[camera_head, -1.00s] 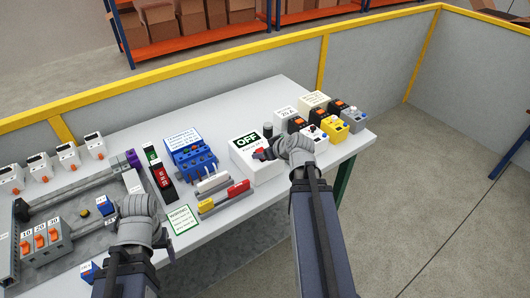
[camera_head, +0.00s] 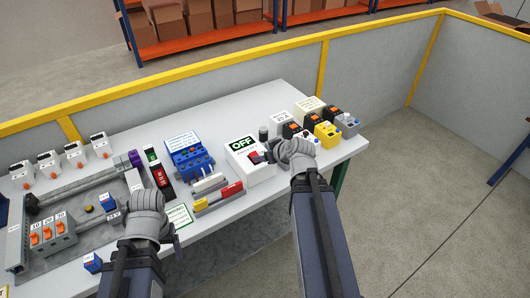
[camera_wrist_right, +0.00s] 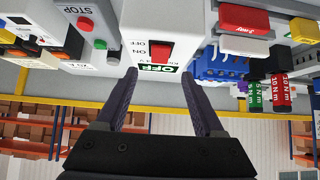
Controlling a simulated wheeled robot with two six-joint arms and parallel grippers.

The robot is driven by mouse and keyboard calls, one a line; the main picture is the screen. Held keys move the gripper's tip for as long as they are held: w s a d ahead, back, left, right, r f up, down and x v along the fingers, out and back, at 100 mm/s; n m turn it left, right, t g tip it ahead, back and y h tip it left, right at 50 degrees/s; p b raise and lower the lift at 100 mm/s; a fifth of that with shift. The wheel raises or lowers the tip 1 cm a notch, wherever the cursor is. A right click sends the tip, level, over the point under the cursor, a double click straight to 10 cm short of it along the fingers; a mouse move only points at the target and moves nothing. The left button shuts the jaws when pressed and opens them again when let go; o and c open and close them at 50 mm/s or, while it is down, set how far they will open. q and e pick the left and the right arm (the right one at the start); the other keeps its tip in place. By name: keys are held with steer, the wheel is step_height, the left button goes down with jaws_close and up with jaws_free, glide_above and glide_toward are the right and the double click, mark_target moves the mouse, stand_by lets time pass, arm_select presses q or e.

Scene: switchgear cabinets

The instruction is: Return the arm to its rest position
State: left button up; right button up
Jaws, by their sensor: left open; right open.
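I cannot tell whether the fingers touch the box.
The white table (camera_head: 262,104) holds a blue terminal block (camera_head: 190,160), red and yellow connectors (camera_head: 219,196), a grey switch block (camera_head: 52,233) and several push-button boxes (camera_head: 327,132). A grey wall with a yellow rail (camera_head: 200,87) stands behind. Open floor (camera_head: 430,200) lies to the right.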

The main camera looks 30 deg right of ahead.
steer(key=shift+s+r, duration=0.1)
steer(key=shift+s, duration=0.1)
steer(key=s+a+f+n+g+y, duration=0.1)
steer(key=s+a+f+g, duration=0.15)
steer(key=a, duration=0.65)
steer(key=s+a+f+n+g, duration=0.1)
steer(key=s+a+f+g, duration=0.15)
steer(key=a, duration=0.65)
steer(key=s+a+f+g+h, duration=0.2)
steer(key=s+a+g+h, duration=0.1)
steer(key=s+a, duration=0.6)
steer(key=shift+s+a+n+g, duration=0.25)
steer(key=shift+s+n+g, duration=0.15)
steer(key=shift+g, duration=0.5)
